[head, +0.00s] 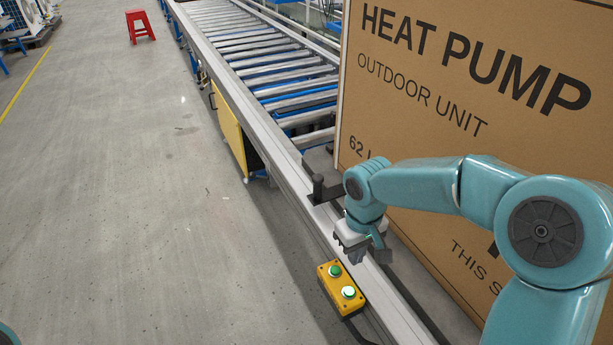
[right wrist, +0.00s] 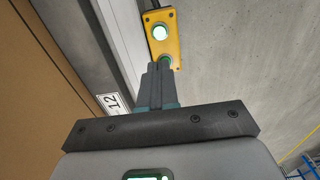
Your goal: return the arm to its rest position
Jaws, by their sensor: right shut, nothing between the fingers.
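My right arm (head: 415,188) reaches in from the right, bent, in front of a large cardboard box. My right gripper (head: 362,256) points down over the conveyor's side rail and is shut and empty. In the right wrist view its fingers (right wrist: 158,78) are together, and their tips overlap the lower end of a yellow button box (right wrist: 172,44). My left gripper is out of view.
The cardboard box (head: 440,135), marked HEAT PUMP, stands close beside the right arm. A roller conveyor (head: 270,62) runs away behind it. A dark upright post (head: 318,188) stands by the rail near the gripper. A red stool (head: 140,26) is far off. The grey floor at left is clear.

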